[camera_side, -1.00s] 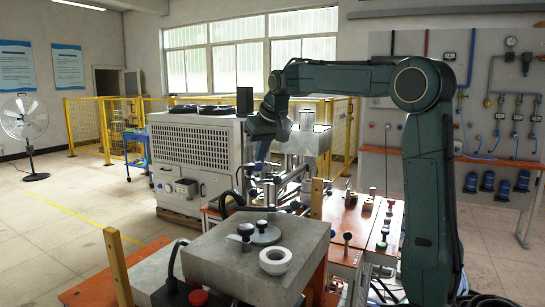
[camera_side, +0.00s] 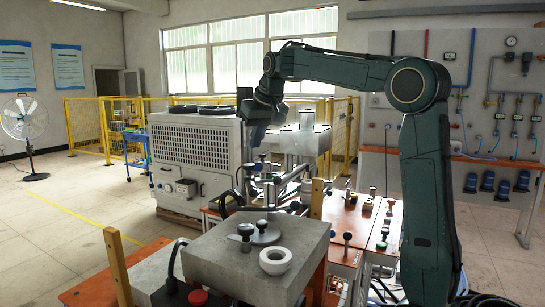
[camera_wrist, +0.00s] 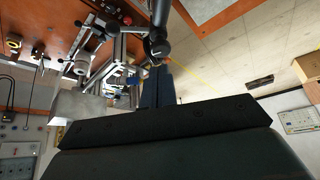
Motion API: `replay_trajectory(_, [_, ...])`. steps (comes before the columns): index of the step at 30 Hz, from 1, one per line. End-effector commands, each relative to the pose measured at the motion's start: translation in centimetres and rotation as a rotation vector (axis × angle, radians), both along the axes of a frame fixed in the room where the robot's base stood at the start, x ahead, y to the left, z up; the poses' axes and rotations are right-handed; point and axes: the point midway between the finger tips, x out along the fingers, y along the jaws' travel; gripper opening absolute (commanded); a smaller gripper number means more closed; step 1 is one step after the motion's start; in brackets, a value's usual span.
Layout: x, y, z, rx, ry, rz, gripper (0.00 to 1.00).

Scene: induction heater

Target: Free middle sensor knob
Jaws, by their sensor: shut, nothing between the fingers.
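My gripper (camera_side: 250,160) points down beside the metal frame (camera_side: 290,180) behind the grey block. In the wrist view its dark fingers (camera_wrist: 155,72) are together, with nothing seen between them. Several small dark knobs sit on the frame, one of them a knob (camera_side: 263,156) just right of my gripper. In the wrist view a round black part (camera_wrist: 158,47) lies just beyond the fingertips. I cannot tell which knob is the middle sensor knob, or whether the fingers touch anything.
A grey block (camera_side: 215,262) with a round plate, knobs and a white ring (camera_side: 276,261) stands in front. Wooden posts (camera_side: 118,267) rise near it. A large white chiller unit (camera_side: 190,150) stands behind on the left.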

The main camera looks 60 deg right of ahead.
Motion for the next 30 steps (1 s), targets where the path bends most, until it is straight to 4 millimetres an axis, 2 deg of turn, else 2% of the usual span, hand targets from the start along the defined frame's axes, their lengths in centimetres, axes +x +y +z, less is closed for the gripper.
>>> replay_trajectory(4, [0.5, 0.8, 0.4, 0.0, -0.001, 0.001, 0.0])
replay_trajectory(14, [0.5, 0.8, 0.1, 0.0, 0.0, 0.0, 0.0])
replay_trajectory(20, [0.4, 0.8, -1.1, 0.001, 0.001, 0.0, 0.0])
replay_trajectory(30, [0.4, 0.8, -4.3, 0.002, 0.001, 0.0, 0.0])
